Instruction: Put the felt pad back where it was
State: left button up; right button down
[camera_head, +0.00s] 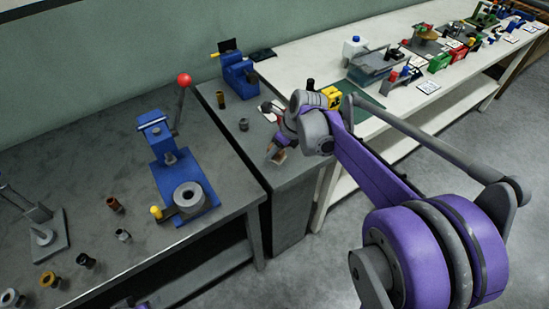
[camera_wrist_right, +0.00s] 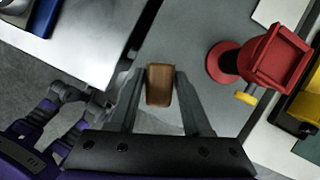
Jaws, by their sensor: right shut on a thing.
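My right gripper (camera_head: 279,150) is shut on a small brown, block-like piece, the felt pad (camera_wrist_right: 159,85), with a finger on each side of it. In the right wrist view the pad is held over the grey bench top (camera_wrist_right: 195,25), close to its edge. I cannot tell how far above the bench it is. In the head view the gripper is over the front part of the narrow grey bench, and the pad shows only as a small brown patch. My left gripper is not in view.
A red fixture with a yellow knob (camera_wrist_right: 278,55) stands right of the pad. A blue vise (camera_head: 238,76) and small cylinders (camera_head: 244,124) sit on the same bench. A blue lever press (camera_head: 180,165) stands on the left bench. The long white table (camera_head: 310,60) adjoins at right.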

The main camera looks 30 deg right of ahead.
aim_at(275, 158)
jog(key=shift+w+f, duration=0.1)
jog(key=shift+f, duration=2.1)
jog(key=c, duration=0.8)
grip_release()
jog(key=shift+f+b, duration=0.15)
jog(key=shift+b, duration=0.15)
jog(key=o, duration=0.5)
jog(key=shift+c, duration=0.2)
